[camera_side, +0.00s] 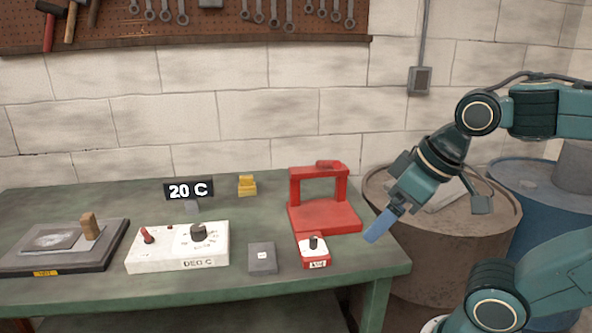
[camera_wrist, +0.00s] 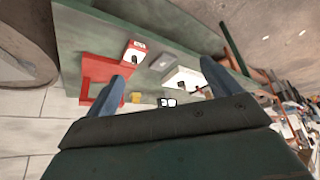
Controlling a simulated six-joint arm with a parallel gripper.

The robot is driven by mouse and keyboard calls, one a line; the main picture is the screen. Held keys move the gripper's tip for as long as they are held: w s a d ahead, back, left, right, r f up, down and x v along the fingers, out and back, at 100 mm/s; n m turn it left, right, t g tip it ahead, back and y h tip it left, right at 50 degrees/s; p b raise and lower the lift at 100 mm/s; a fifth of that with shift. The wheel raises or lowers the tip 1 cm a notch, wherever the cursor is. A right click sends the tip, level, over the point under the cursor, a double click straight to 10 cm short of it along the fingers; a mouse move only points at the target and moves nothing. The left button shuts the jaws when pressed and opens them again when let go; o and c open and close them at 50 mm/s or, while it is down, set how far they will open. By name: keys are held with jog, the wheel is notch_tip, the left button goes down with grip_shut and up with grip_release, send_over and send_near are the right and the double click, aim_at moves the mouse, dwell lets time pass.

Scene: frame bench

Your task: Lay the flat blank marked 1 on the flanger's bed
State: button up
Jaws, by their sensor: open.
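My gripper (camera_side: 376,232) has blue fingers and hangs off the bench's right end, pointing down and left. In the wrist view my gripper (camera_wrist: 162,70) has its two fingers spread with nothing held between them. A red frame with a flat base and a top bar (camera_side: 325,215), possibly the flanger, stands on the bench to the left of my gripper; it also shows in the wrist view (camera_wrist: 88,70). A flat grey sheet (camera_side: 48,241) lies on a dark plate (camera_side: 20,262) at the far left, beside a brown block. I cannot read a 1 on any piece.
On the green bench (camera_side: 90,203) stand a white control box (camera_side: 165,255), a grey box (camera_side: 262,262), a small red knob box (camera_side: 314,252), a yellow block (camera_side: 247,185) and a "20 C" display (camera_side: 189,190). Barrels (camera_side: 400,245) stand at right, one with a pale flat piece on top.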

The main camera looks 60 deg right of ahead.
jog(key=w+f+m+g+h, duration=0.1)
jog(key=w+m, duration=0.4)
jog(key=w, duration=0.8)
jog(key=w+a+f+m+g+h, duration=0.1)
jog(key=w+f+m, duration=0.3)
jog(key=w+f, duration=0.5)
jog(key=w+a+h, duration=0.1)
jog(key=w, duration=0.3)
jog(key=shift+f, duration=0.25)
send_over(262, 256)
jog(key=s+a, duration=0.2)
jog(key=shift+f, duration=3.95)
jog(key=shift+x, duration=2.55)
jog(key=shift+s, duration=0.1)
